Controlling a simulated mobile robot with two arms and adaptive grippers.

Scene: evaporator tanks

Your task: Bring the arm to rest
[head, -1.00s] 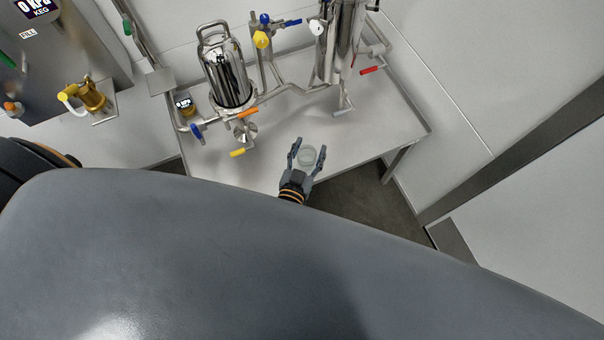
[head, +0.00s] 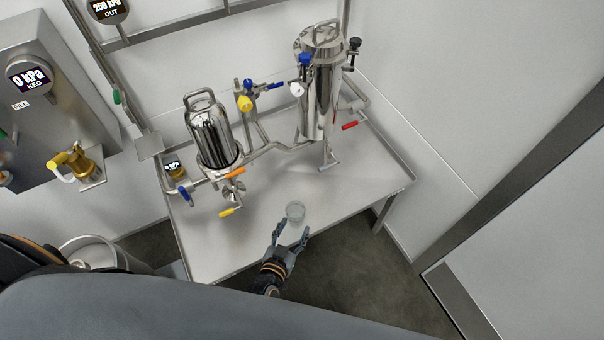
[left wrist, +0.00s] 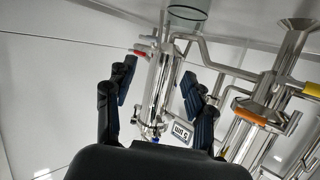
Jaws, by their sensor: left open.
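My left gripper (head: 290,236) is open and empty at the front edge of the steel table (head: 345,190) in the head view. A clear glass cup (head: 295,211) stands on the table just beyond its fingertips, apart from them as far as I can tell. In the left wrist view the two dark fingers of the gripper (left wrist: 160,95) are spread with nothing between them. The cup (left wrist: 188,12) shows at the top of that view, and the picture appears upside down. My right gripper is in neither view.
Two steel tanks, a shorter one (head: 212,135) and a taller one (head: 318,85), stand on the table with pipes and coloured valve handles. A panel with a gauge (head: 30,77) is at the left. A wall (head: 430,120) borders the table on the right. Floor shows in front.

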